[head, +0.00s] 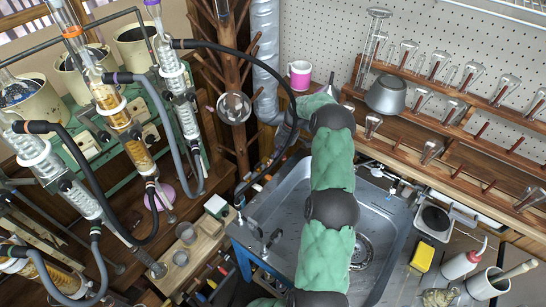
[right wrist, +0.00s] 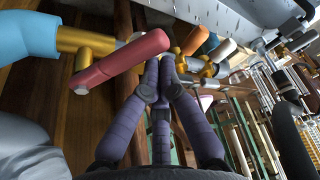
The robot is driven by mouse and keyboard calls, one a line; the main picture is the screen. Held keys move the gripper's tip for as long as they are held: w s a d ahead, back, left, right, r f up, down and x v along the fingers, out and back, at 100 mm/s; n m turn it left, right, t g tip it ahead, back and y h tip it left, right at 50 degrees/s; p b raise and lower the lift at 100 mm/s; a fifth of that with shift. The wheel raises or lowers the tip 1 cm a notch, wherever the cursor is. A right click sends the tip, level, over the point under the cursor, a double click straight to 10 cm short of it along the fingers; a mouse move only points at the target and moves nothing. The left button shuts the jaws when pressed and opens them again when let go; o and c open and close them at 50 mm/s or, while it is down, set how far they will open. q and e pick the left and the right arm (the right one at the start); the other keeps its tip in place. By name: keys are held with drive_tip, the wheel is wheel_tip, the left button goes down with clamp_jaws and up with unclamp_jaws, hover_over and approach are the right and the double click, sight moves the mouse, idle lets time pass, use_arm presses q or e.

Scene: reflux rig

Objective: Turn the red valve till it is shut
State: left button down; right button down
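The red valve handle (right wrist: 122,61) is a thick red lever lying slantwise across the right wrist view, its right end higher. It sits by a brass pipe fitting (right wrist: 86,42) with a light blue hose (right wrist: 28,36) on its left. My right gripper (right wrist: 162,68) has purple fingers drawn together, with the tips just below the lever's right end. They look very close to it, but I cannot tell if they touch. Nothing shows between the fingertips. In the head view my green-sleeved right arm reaches up over the sink; I cannot make out the red valve there. My left gripper is not in view.
Orange (right wrist: 195,41) and white (right wrist: 225,49) handles stand right of the red one. In the head view, a metal sink (head: 279,211) lies under my arm, a glass rig (head: 112,107) with hoses stands left, and a pink mug (head: 300,76) sits behind. Wooden glassware racks (head: 440,125) fill the right.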

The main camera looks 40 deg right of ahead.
drive_tip(key=shift+s+d+n+b, duration=0.3)
drive_tip(key=shift+s+d+b, duration=0.25)
drive_tip(key=shift+d, duration=0.55)
drive_tip(key=shift+s, duration=0.15)
